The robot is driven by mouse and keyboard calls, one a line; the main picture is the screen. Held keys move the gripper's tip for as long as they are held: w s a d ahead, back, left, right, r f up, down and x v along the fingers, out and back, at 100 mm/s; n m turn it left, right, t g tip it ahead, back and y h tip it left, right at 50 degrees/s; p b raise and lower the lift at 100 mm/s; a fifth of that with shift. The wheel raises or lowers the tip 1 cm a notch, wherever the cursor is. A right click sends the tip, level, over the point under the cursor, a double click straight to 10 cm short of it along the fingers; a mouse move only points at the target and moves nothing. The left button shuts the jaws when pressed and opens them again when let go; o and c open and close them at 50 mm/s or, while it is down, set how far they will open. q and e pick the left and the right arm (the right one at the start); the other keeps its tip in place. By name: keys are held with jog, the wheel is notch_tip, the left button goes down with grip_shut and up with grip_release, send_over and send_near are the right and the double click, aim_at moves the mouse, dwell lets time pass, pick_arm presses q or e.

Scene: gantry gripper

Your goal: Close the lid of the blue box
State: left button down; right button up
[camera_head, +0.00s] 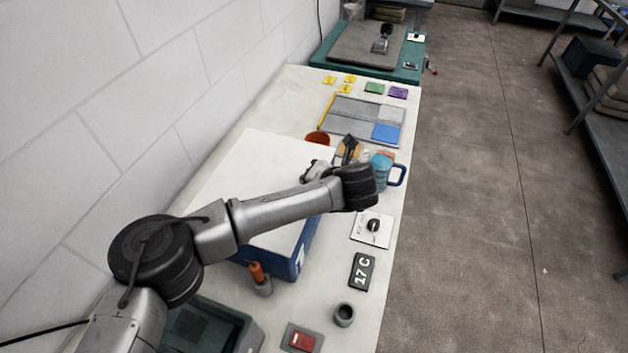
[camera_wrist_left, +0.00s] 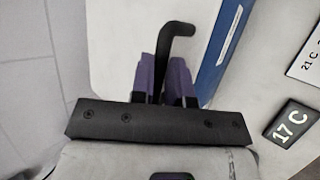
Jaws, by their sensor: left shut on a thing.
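The blue box (camera_head: 290,261) stands on the white bench, with a white lid (camera_head: 262,165) lying across its top. The lid looks about flat; I cannot tell whether a gap remains at its edge. In the left wrist view the white top (camera_wrist_left: 105,50) and the blue side (camera_wrist_left: 226,48) also show. I cannot tell whether the bar is fixed to the lid. In the head view my wrist hides most of the gripper. My right gripper is not in view.
An orange-handled tool (camera_head: 258,274) stands close in front. A wall runs along the left.

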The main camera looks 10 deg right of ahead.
pick_arm(q)
jog(key=shift+s+d+f, duration=0.15)
jog(key=shift+s+f, duration=0.05)
jog(key=shift+f, duration=0.3)
jog(key=shift+s+d+f, duration=0.1)
jog(key=shift+s+f, duration=0.05)
jog(key=shift+f, duration=0.35)
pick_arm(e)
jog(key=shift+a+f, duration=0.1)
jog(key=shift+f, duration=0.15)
pick_arm(q)
jog(key=c, duration=1.6)
grip_release()
jog(key=o, duration=0.3)
jog(key=shift+s+d, duration=0.1)
jog(key=shift+d, duration=0.15)
jog(key=shift+o, duration=0.9)
jog(key=r+v, duration=0.1)
jog(key=v, duration=1.3)
jog(key=shift+w+a+p, duration=0.35)
jog(key=shift+w, duration=0.05)
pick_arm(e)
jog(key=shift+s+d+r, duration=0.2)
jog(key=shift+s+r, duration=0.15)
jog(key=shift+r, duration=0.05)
